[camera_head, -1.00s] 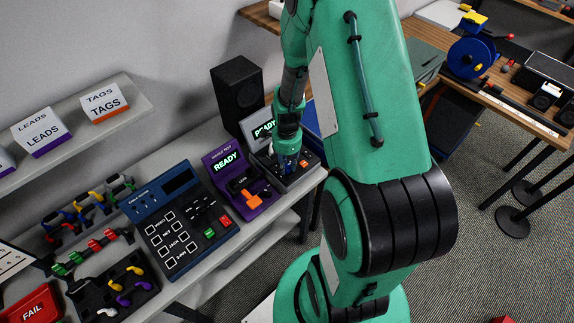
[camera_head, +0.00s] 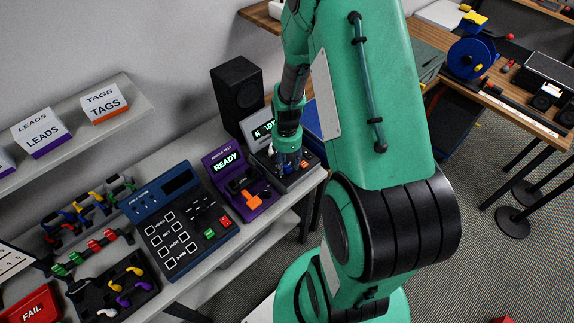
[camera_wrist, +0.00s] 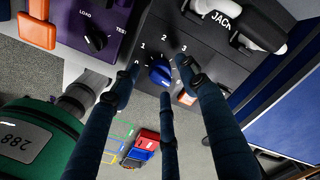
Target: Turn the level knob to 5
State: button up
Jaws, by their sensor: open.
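The level knob (camera_wrist: 160,74) is blue and sits on a dark panel with printed numbers around it; 1, 2 and 3 are readable in the wrist view. Which number its pointer faces is unclear. My gripper (camera_wrist: 159,70) is open, its dark blue fingers spread around the knob, with fingertips on either side and one below. I cannot tell whether any finger touches it. In the head view my gripper (camera_head: 287,160) points down over the dark device (camera_head: 268,160) at the bench's right end, hiding most of its knob area.
The purple tester (camera_head: 236,182) with a READY screen and orange lever stands close on the left. The blue cable tester (camera_head: 178,215) is farther left. A black speaker (camera_head: 238,92) stands behind.

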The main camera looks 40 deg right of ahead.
aim_at(287, 165)
notch_tip(287, 165, up, 11)
dwell(0.5)
jog(key=shift+f, duration=0.15)
dwell(0.4)
jog(key=s+a+r+n+t+b, duration=0.2)
jog(key=a+r+n+t+b, duration=0.15)
jog(key=a+r+n, duration=1)
jog(key=s+a+r+n+t+b, duration=0.2)
jog(key=s+a+r+n+b, duration=0.1)
jog(key=s+a+r+n, duration=0.5)
jog(key=s+a+r, duration=0.2)
jog(key=s+a, duration=0.1)
jog(key=s, duration=0.1)
jog(key=shift+s+a+r+n, duration=0.15)
jog(key=shift+s+r+n, duration=0.05)
jog(key=shift+r+n, duration=0.15)
